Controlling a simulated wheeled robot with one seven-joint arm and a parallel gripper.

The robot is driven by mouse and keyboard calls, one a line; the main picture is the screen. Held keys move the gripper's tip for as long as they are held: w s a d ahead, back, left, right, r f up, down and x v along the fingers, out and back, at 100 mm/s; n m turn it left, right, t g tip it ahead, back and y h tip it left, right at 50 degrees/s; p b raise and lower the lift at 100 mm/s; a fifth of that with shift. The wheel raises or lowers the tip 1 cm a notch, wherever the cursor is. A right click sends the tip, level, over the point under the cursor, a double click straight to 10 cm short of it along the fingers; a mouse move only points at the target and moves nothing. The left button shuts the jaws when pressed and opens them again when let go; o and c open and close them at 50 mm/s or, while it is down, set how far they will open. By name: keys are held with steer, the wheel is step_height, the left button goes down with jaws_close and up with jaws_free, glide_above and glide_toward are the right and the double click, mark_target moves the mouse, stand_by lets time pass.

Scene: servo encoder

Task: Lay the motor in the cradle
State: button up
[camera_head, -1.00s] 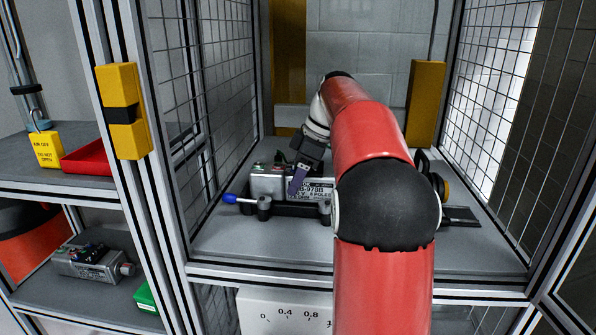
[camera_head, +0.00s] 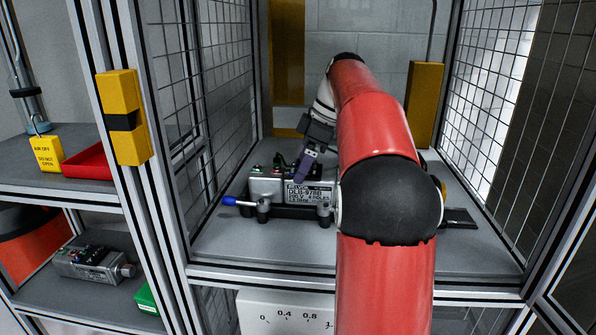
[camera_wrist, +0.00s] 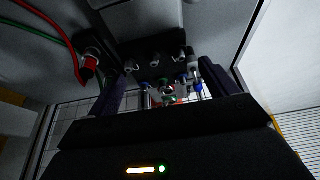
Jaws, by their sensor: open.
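A grey motor (camera_head: 265,187) with a printed label lies level in a dark cradle (camera_head: 285,211) on the caged bench, its right end hidden behind my arm. The cradle has clamp posts and a blue-tipped lever (camera_head: 229,200) at its left. My gripper (camera_head: 305,168) is open at the motor's top, with one purple finger showing in front of the label's upper edge. In the wrist view, both fingers of my gripper (camera_wrist: 165,70) stand apart, with the motor's dark connector face (camera_wrist: 153,68) and coloured plugs between and beyond them. Contact cannot be told.
Another grey motor (camera_head: 92,264) lies on the lower left shelf near a green box (camera_head: 147,298). A red tray (camera_head: 90,161) and yellow padlock (camera_head: 46,152) sit on the upper left shelf. Mesh walls (camera_head: 505,90) close both sides. The bench front is clear.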

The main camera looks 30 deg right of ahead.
steer(key=p+v, duration=0.2)
steer(key=v, duration=0.5)
steer(key=shift+s+r, duration=0.1)
steer(key=shift+r, duration=0.1)
steer(key=s+a+f+m+t+h, duration=0.1)
steer(key=s+a+m, duration=0.25)
steer(key=a, duration=0.25)
steer(key=s+a+f+m+h, duration=0.1)
steer(key=s+a+f+m, duration=0.1)
steer(key=s+a, duration=0.35)
steer(key=s+a+f+m+t, duration=0.1)
steer(key=s+a+f+m, duration=0.1)
steer(key=s+a+f, duration=0.2)
steer(key=s+a+f+m+t+h+p, duration=0.1)
steer(key=s+a+f+m, duration=0.2)
steer(key=s+f, duration=0.6)
steer(key=shift+s+a+f+m+h, duration=0.2)
steer(key=shift+s+a+m+h, duration=0.15)
steer(key=shift+s, duration=0.7)
steer(key=shift+c, duration=0.5)
